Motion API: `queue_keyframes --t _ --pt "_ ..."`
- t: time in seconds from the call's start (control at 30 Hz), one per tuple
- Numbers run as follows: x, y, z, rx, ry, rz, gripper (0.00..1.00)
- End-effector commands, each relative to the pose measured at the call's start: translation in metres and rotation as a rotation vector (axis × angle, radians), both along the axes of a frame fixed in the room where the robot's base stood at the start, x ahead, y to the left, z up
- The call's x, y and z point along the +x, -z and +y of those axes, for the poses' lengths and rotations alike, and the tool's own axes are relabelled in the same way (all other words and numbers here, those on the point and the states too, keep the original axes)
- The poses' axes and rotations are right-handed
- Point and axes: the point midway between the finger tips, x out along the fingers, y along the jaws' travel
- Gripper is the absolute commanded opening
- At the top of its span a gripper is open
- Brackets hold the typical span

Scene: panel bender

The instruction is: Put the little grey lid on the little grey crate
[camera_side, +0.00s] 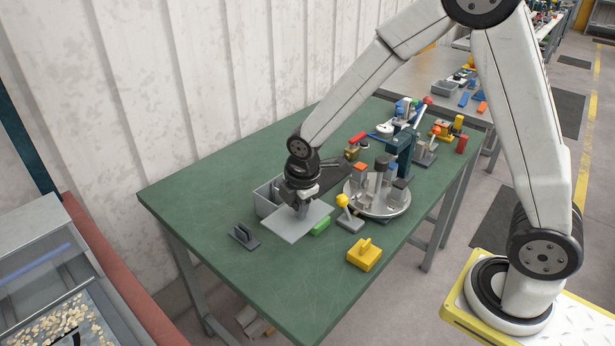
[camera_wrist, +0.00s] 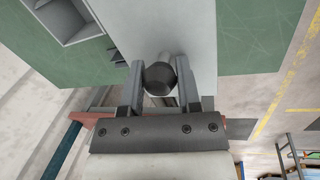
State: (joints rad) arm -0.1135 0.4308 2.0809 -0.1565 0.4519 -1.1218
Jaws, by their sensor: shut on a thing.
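The little grey lid (camera_side: 283,226) is a flat light-grey plate in front of the crate in the side view. My gripper (camera_side: 302,209) is above it, shut on its knob. In the wrist view, the dark knob (camera_wrist: 160,78) sits between the two fingers of my gripper (camera_wrist: 159,88), and the lid's plate (camera_wrist: 185,28) spreads beyond it. The little grey crate (camera_side: 262,200) stands open, just behind the lid and partly hidden by my gripper. It also shows at the upper left of the wrist view (camera_wrist: 88,32), apart from the lid. I cannot tell the lid's height over the table.
A green block (camera_side: 321,226) lies right beside the lid. A dark grey bracket (camera_side: 244,237) is to the left and a yellow block (camera_side: 364,256) to the front right. A round metal fixture (camera_side: 391,211) stands to the right. The green table's (camera_side: 295,290) front is clear.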

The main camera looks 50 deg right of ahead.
Motion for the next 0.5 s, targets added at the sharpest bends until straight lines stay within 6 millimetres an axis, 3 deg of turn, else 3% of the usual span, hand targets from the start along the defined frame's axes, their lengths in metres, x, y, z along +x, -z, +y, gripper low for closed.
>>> queue_keyframes --t 0.5 --pt "0.100 -0.025 -0.060 0.001 0.005 0.000 0.00"
